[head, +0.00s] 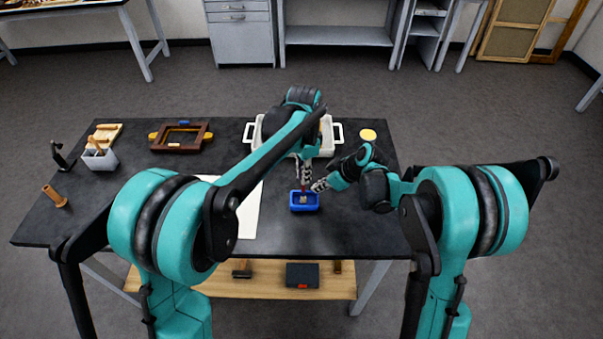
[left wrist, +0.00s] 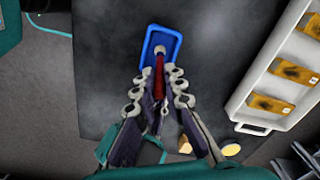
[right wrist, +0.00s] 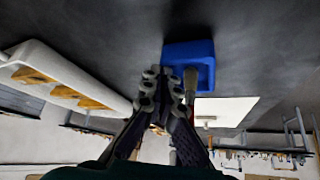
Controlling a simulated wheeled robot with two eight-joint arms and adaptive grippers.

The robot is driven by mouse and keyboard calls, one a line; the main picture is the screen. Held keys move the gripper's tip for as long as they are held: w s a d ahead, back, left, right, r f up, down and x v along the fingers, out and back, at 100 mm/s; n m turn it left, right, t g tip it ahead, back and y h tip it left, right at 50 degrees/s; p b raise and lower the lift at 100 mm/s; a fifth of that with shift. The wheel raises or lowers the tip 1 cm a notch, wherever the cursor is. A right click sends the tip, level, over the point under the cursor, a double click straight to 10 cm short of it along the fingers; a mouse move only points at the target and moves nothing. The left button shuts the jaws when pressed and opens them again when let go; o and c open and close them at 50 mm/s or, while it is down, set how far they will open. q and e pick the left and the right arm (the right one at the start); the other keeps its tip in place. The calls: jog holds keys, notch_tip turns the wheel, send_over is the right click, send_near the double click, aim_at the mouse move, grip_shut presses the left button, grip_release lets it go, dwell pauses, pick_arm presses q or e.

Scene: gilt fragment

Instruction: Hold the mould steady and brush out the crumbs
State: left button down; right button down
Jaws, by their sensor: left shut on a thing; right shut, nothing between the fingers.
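The mould is a small blue open tray (head: 305,208) on the dark table, in front of the white bin. Small pale bits show inside it in the head view, too small to tell apart. My left gripper (left wrist: 159,88) is shut on a brush with a red handle (left wrist: 160,72); the brush points down into the mould (left wrist: 175,48), its tip over the inside. My right gripper (right wrist: 162,80) is shut and empty, its fingertips close to the mould's wall (right wrist: 190,50). I cannot tell whether they touch it.
A white bin (head: 336,133) with yellowish pieces stands behind the mould. A white sheet (head: 248,212) lies to its left. A brown frame (head: 181,143), a holder with tools (head: 99,158) and a yellow disc (head: 368,134) are farther off. The table's front right is clear.

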pick_arm(q)
notch_tip(320, 180, up, 8)
jog(key=d, duration=0.2)
jog(key=shift+d+r, duration=0.15)
dwell(0.5)
dwell(0.4)
pick_arm(e)
jog(key=shift+r, duration=3)
jog(key=v, duration=1.2)
jog(key=shift+d, duration=0.1)
